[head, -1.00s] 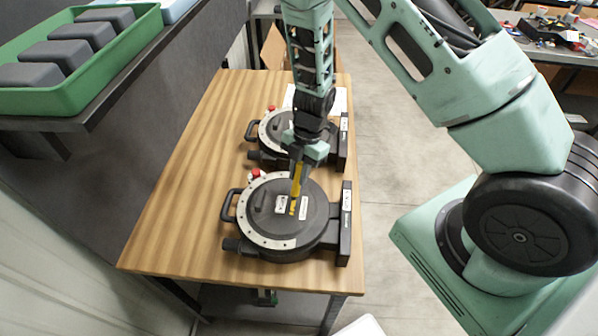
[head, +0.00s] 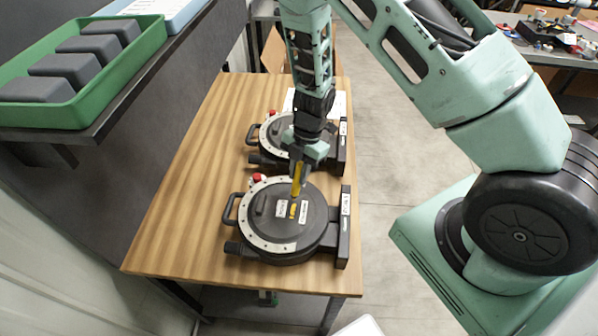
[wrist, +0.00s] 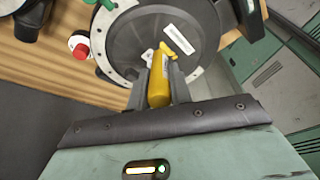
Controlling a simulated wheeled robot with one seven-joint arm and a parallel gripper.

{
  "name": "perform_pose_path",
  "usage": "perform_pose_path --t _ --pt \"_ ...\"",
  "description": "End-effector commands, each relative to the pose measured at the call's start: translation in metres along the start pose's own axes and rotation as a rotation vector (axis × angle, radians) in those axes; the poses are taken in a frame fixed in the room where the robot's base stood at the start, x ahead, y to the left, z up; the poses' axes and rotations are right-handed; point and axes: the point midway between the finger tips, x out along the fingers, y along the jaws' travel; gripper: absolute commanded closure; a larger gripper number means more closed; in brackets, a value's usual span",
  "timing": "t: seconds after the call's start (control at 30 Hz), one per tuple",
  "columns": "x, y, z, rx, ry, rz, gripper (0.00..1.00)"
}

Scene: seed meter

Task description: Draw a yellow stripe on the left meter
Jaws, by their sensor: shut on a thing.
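Two round black meters lie on the wooden table, the near meter (head: 262,232) and the far meter (head: 267,158). The near meter also fills much of the wrist view (wrist: 120,45). A short yellow mark (head: 293,210) shows on its dark lid between two white labels. My gripper (head: 302,163) is shut on a yellow marker (head: 298,182), which also shows in the wrist view (wrist: 159,82). The marker points down above the near meter's lid, and its lower end appears slightly apart from the mark. In the wrist view the marker partly hides the lid.
Each meter has a red knob; the near one (head: 259,179) is beside its rim. A green tray (head: 75,112) with several grey blocks sits on a shelf at left. The table (head: 180,215) is bare to the left of the meters.

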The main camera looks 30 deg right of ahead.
Motion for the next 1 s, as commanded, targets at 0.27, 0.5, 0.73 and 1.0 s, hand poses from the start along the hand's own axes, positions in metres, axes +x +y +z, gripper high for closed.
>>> perform_pose_path --t 0.27,0.5,0.73,1.0 --pt "-0.021 0.0 -0.007 -0.001 -0.002 0.002 1.0" --pt "-0.038 0.0 -0.012 -0.001 -0.001 0.001 1.0" --pt "-0.042 -0.001 -0.013 0.0 0.0 0.0 1.0" --pt "-0.042 -0.001 -0.013 0.0 0.0 0.0 1.0"
